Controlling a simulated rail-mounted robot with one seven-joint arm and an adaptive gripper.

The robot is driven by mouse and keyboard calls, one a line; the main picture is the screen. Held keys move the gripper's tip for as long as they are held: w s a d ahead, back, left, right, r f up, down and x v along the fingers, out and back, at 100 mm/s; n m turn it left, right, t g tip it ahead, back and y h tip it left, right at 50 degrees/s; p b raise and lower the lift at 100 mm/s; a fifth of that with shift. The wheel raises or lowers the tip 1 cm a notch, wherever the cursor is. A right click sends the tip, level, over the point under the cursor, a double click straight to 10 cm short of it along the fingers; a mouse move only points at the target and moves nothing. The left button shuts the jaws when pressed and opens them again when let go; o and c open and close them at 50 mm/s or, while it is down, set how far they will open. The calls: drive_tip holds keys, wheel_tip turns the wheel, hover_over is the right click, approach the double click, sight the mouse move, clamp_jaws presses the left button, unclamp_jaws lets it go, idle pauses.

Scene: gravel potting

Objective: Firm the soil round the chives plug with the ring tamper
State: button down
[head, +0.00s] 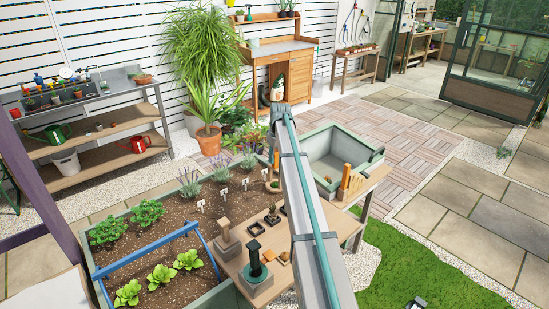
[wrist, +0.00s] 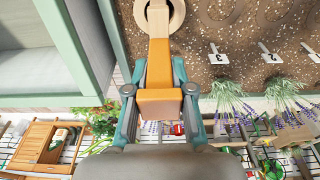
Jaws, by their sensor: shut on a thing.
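In the wrist view my gripper (wrist: 158,88) is shut on the orange grip of the ring tamper (wrist: 157,50), a tool with a pale wooden shaft. Its pale ring (wrist: 179,20) is at the top edge, over the brown soil (wrist: 225,60); I cannot tell whether it touches. In the head view a small tan ring (head: 274,187) with a bit of green by it shows at the bed's right end, beside my arm. My gripper is hidden there. I cannot clearly make out the chives plug. White markers (wrist: 217,57), one reading 2, stand right of the ring.
Lavender plants (wrist: 230,105) stand along the bed's edge. A grey-green tub (head: 325,150) is right of my arm. A blue hoop (head: 150,252) spans the bed's front.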

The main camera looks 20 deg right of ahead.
drive_tip(key=shift+s+f, duration=0.1)
drive_tip(key=shift+f, duration=0.65)
idle(1.0)
drive_tip(key=shift+r, duration=0.15)
drive_tip(key=shift+r+p, duration=2.45)
drive_tip(key=shift+r, duration=2.5)
drive_tip(key=s+a+r, duration=0.3)
drive_tip(key=s+a, duration=0.5)
drive_tip(key=s, duration=0.1)
drive_tip(key=s+a+r, duration=0.3)
drive_tip(key=s+a, duration=0.6)
drive_tip(key=s+a+r, duration=0.3)
drive_tip(key=s+a, duration=0.6)
drive_tip(key=s, duration=0.1)
drive_tip(key=shift+r, duration=0.3)
